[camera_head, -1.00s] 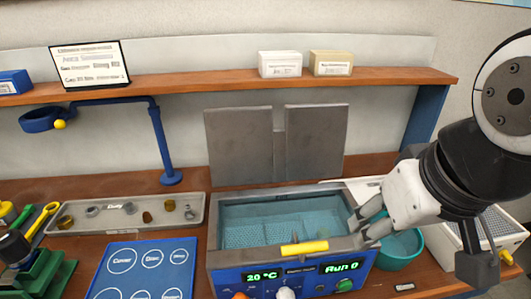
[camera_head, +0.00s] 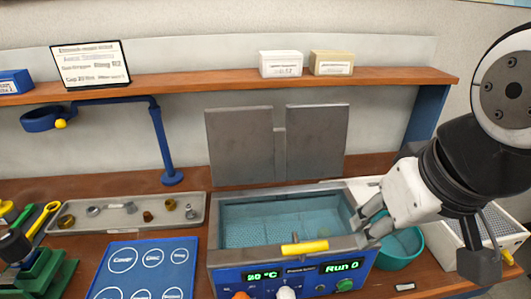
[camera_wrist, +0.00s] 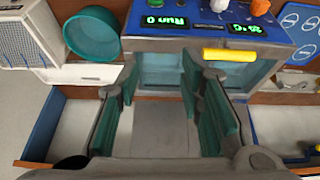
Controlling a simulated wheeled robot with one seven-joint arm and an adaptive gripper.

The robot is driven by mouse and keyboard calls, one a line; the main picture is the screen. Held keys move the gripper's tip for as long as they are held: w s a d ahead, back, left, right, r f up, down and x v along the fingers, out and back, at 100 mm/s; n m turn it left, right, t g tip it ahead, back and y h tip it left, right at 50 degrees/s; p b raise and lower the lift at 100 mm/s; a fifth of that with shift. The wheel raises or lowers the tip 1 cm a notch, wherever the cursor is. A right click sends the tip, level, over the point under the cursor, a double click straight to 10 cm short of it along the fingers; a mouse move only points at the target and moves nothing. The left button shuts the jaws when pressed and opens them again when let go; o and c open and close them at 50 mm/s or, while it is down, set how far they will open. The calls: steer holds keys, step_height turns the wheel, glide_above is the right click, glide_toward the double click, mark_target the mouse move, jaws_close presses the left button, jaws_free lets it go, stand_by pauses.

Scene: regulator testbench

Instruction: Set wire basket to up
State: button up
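The wire basket (camera_head: 270,230) is a mesh tray sitting low inside the teal-looking bath of the blue and grey cleaner (camera_head: 222,262). A yellow handle (camera_head: 304,248) lies across the cleaner's front rim; it also shows in the wrist view (camera_wrist: 232,56). My gripper (camera_head: 370,221) is at the right rim of the cleaner, to the right of the yellow handle and apart from it. In the wrist view my gripper (camera_wrist: 166,105) has its two green-padded fingers spread with nothing held between them. Part of the bath is hidden behind the fingers there.
Two grey lid panels (camera_head: 238,142) stand upright behind the bath. A teal bowl (camera_head: 398,250) and a white vented box (camera_head: 505,235) are at the right. A blue mat (camera_head: 140,275) and a parts tray (camera_head: 125,217) are at the left. A wooden shelf (camera_head: 210,79) runs above.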

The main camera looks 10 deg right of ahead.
steer(key=n, duration=0.1)
steer(key=n+g+p, duration=0.1)
steer(key=n+g, duration=0.6)
steer(key=n, duration=1)
glide_toward(317, 243)
steer(key=x, duration=1.1)
steer(key=shift+w+a, duration=0.1)
steer(key=shift+r, duration=0.1)
jaws_close()
